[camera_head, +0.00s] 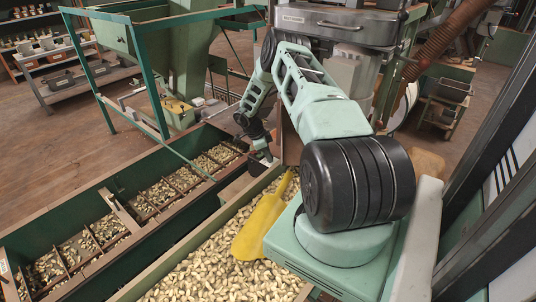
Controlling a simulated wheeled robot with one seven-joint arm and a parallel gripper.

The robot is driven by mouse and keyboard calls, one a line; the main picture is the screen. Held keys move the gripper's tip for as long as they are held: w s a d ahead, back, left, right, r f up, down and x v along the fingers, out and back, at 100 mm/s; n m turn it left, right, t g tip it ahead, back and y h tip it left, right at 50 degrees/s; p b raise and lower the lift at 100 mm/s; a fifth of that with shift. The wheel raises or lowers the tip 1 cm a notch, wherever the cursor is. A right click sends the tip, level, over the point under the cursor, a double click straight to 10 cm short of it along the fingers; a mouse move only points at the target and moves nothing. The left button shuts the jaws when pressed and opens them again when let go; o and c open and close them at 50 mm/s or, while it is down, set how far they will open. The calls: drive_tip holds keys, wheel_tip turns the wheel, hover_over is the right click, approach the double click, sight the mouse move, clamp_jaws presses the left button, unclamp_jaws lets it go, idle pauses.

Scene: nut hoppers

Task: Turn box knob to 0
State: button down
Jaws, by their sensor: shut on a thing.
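My gripper (262,153) is small in the view, at the far end of my arm, just above the middle. It points down by the end of the long green trough and is shut on the box knob. The knob is hidden by the fingers and the wrist, so its setting and any marks cannot be read. Little of the box around it shows, and its edges are unclear.
A green trough (60,222) with several compartments of nuts runs along the left. A nut-filled hopper (215,275) with a yellow scoop (262,222) lies in front of my arm. A green frame (150,75) stands behind. Wooden floor is open at left.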

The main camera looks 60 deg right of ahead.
drive_tip(key=n+p, duration=0.1)
drive_tip(key=n, duration=0.1)
drive_tip(key=n+t+p, duration=0.1)
drive_tip(key=n, duration=0.1)
drive_tip(key=shift+s+a+r+h, duration=0.15)
drive_tip(key=shift+h, duration=0.25)
drive_tip(key=n+t+p, duration=0.1)
drive_tip(key=n, duration=0.1)
drive_tip(key=n+t+h+p, duration=0.1)
drive_tip(key=n, duration=0.1)
drive_tip(key=shift+s+a+n, duration=0.1)
drive_tip(key=shift+s+n, duration=0.05)
drive_tip(key=shift+n, duration=0.25)
drive_tip(key=n, duration=0.2)
drive_tip(key=n+t, duration=0.1)
drive_tip(key=n, duration=0.1)
drive_tip(key=shift+s+f+t, duration=0.15)
drive_tip(key=shift+f+t, duration=0.05)
drive_tip(key=shift+t, duration=0.1)
drive_tip(key=shift+s+n+t+b, duration=0.1)
drive_tip(key=shift+n+t+b, duration=0.4)
drive_tip(key=shift+n+b, duration=0.55)
drive_tip(key=shift+r+n, duration=0.1)
drive_tip(key=shift+n, duration=0.25)
drive_tip(key=c, duration=1.2)
unclamp_jaws()
drive_tip(key=shift+m+p, duration=0.4)
drive_tip(key=shift+p, duration=0.05)
